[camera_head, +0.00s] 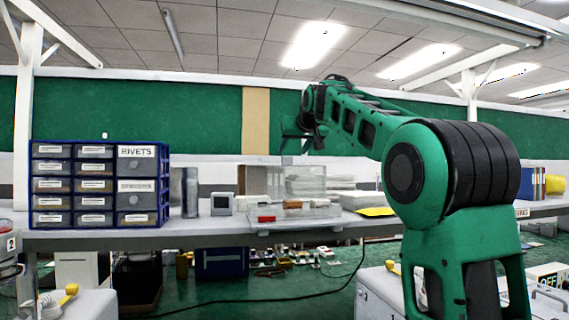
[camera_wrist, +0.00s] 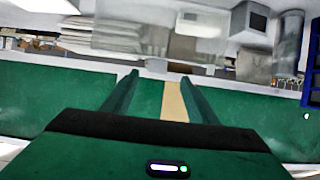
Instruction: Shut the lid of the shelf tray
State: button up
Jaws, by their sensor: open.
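The shelf tray (camera_head: 330,212) is a clear, see-through box on the grey shelf, right of centre in the head view. A clear panel (camera_head: 306,181) stands upright at its back edge and looks like its raised lid. A red item and a tan item show in or at the tray. My gripper (camera_head: 298,148) is above and behind the tray, held high in front of the green wall, apart from it. In the wrist view my gripper (camera_wrist: 158,72) has two green fingers spread apart with nothing between them. The clear panel also shows there, upside down, beyond the fingertips.
A blue drawer cabinet (camera_head: 100,184) stands at the left of the shelf (camera_head: 210,236). A small grey box (camera_head: 221,204) and a metal cylinder (camera_head: 190,192) stand left of the tray. White stacks and a yellow sheet (camera_head: 375,212) lie to its right.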

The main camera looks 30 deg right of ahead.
aim_at(287, 157)
jog(key=x, duration=0.3)
jog(key=r+x, duration=0.1)
jog(key=x, duration=0.7)
jog(key=shift+w+d+r, duration=0.2)
jog(key=shift+w+d, duration=0.05)
jog(key=shift+c, duration=0.3)
grip_shut()
jog(key=shift+a, duration=0.1)
